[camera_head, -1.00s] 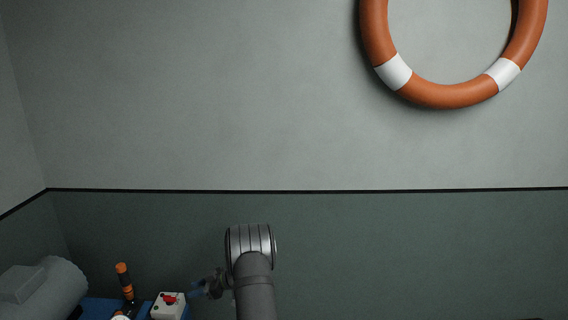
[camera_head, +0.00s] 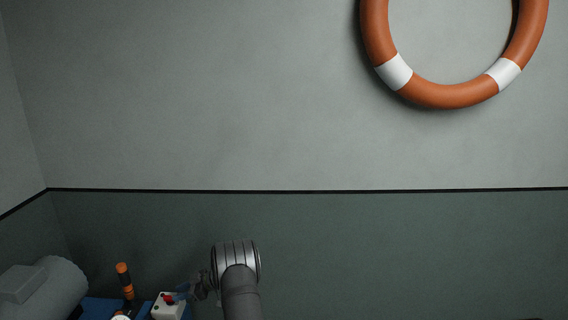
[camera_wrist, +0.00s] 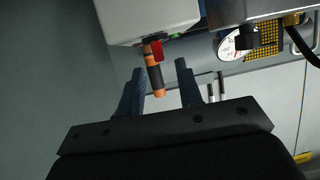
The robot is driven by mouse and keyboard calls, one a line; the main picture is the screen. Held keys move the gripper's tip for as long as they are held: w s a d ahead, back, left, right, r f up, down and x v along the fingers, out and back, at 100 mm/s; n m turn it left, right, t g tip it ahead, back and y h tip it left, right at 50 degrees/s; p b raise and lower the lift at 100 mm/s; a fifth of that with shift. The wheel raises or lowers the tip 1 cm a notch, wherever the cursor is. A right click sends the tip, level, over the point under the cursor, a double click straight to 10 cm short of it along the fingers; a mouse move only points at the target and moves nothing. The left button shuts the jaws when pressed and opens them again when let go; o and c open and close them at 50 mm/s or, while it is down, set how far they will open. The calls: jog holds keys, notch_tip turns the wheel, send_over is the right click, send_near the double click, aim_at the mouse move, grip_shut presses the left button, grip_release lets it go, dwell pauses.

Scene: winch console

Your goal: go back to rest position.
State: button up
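My gripper (camera_wrist: 161,66) shows in the wrist view with its two blue-grey fingers apart and nothing held between them. An orange and black handle (camera_wrist: 154,72) appears in the gap, behind the fingers, and does not seem to touch them. A white box (camera_wrist: 150,17) with a small red part (camera_wrist: 157,52) lies just beyond the fingertips. In the head view my gripper (camera_head: 180,293) is small and dark, at the right side of the white box (camera_head: 167,312). It overlaps the box's edge in the picture; I cannot tell whether they touch.
In the head view the orange and black handle (camera_head: 125,280) stands upright left of the box, near a grey cylindrical drum (camera_head: 55,285). A round gauge (camera_wrist: 238,44) shows in the wrist view. An orange and white life ring (camera_head: 447,95) hangs on the wall. The right side looks clear.

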jog(key=v, duration=1.2)
jog(key=shift+s+a+f+n+h, duration=0.15)
jog(key=shift+a+f+n+h, duration=1)
jog(key=shift+a+h, duration=0.95)
jog(key=shift+s+a+f+n+h, duration=0.2)
jog(key=shift+a+f+n+h, duration=0.55)
jog(key=shift+a+n+h, duration=1)
jog(key=shift+s+a+f+n+h, duration=0.15)
jog(key=shift+a+f+n+h, duration=0.85)
jog(key=shift+a+h, duration=1.35)
jog(key=shift+o, duration=0.5)
jog(key=shift+a, duration=0.1)
